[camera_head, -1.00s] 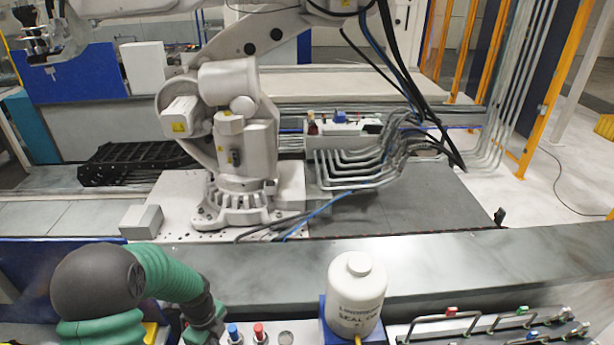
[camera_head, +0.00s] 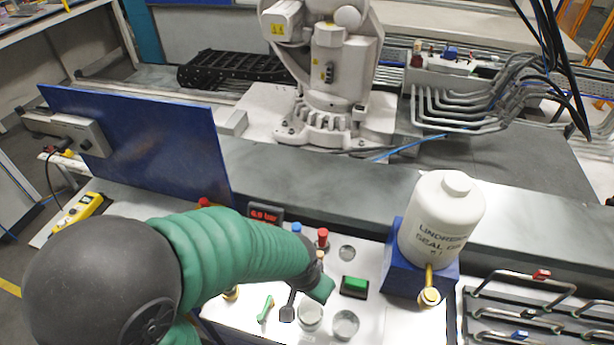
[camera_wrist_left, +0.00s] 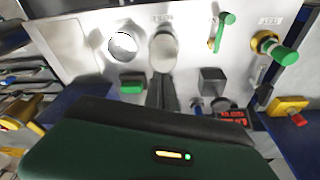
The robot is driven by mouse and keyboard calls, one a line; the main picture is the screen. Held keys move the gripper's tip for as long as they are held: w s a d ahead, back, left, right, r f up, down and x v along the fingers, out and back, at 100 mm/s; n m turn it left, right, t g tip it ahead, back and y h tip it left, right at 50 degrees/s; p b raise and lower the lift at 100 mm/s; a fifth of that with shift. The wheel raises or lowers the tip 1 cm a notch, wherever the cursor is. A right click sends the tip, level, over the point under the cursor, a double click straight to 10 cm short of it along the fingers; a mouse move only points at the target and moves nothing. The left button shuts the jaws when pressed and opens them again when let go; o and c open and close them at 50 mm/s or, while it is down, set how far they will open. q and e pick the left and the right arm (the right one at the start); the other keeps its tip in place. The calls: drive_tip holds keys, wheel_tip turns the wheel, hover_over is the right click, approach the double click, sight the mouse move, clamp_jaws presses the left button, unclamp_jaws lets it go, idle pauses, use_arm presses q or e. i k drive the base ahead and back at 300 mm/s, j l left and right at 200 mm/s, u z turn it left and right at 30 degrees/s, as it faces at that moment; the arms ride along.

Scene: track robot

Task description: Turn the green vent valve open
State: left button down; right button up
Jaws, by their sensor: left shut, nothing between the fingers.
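A small green lever (camera_head: 265,308) stands on the white panel, left of my left gripper in the head view. It also shows in the left wrist view (camera_wrist_left: 222,30), at the top right of centre. A brass fitting with a green handle (camera_wrist_left: 285,55) sits further right there; in the head view its brass part (camera_head: 231,293) is mostly hidden by my arm.
A green button (camera_head: 354,286), a red knob (camera_head: 323,237) and round gauges share the panel. A red display (camera_head: 266,214) is behind my arm. A white bottle (camera_head: 440,220) in a blue holder stands right, beside metal handles (camera_head: 520,300). A blue board (camera_head: 140,140) rises behind left.

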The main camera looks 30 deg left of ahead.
sight(260, 317)
drive_tip(key=k+u, duration=0.15)
drive_tip(key=u, duration=0.2)
drive_tip(key=k+j+u, duration=0.15)
drive_tip(key=u, duration=0.25)
drive_tip(key=k+j+u, duration=0.15)
drive_tip(key=u, duration=0.2)
